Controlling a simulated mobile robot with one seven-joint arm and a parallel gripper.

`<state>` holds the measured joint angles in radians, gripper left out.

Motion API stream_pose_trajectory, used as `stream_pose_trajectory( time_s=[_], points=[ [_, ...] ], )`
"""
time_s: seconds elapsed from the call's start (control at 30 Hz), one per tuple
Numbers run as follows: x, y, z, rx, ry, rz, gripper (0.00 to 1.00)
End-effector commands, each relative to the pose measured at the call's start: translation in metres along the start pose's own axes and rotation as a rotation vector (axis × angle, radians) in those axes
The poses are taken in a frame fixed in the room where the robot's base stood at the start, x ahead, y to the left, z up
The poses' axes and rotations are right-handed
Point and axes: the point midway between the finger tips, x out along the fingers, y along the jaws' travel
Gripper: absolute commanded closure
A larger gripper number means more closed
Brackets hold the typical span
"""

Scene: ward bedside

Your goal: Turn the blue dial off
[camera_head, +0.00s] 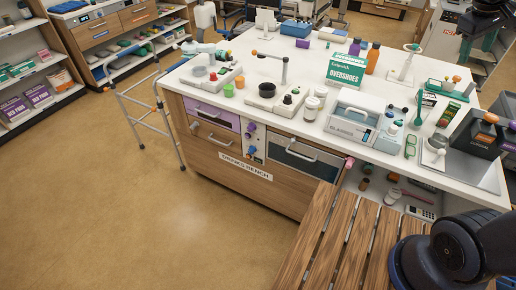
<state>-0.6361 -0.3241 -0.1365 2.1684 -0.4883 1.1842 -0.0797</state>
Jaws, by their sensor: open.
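A small blue dial (252,150) sits on a narrow pale control panel (259,138) on the front of the drinks bench (228,170). The panel is between a purple drawer and a grey drawer. A purple dial (250,128) sits above the blue one on the same panel. The blue dial is too small to tell which way it is turned. Dark links of my arm show at the lower right, well away from the panel. My gripper is not in view, so its place relative to the dial cannot be told.
A walking frame (143,108) stands left of the bench. A slatted wooden bench (335,240) stands in front of its right part. The brown floor (180,230) before the panel is clear. Bottles, boxes and burners crowd the white top (219,110).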

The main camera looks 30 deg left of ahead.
Motion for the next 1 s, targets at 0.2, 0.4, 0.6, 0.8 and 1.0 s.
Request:
stream_pose_trajectory(
  time_s=[0.2,0.4,0.6,0.8,1.0],
  points=[
    [-0.006,-0.021,-0.063,-0.193,-0.020,0.104,0.48],
    [-0.017,-0.051,-0.120,-0.360,-0.027,0.216,0.48],
    [-0.032,-0.093,-0.175,-0.521,-0.024,0.344,0.48],
    [-0.053,-0.150,-0.225,-0.672,-0.008,0.487,0.48],
    [-0.080,-0.219,-0.267,-0.814,0.021,0.646,0.48]
  ],
)
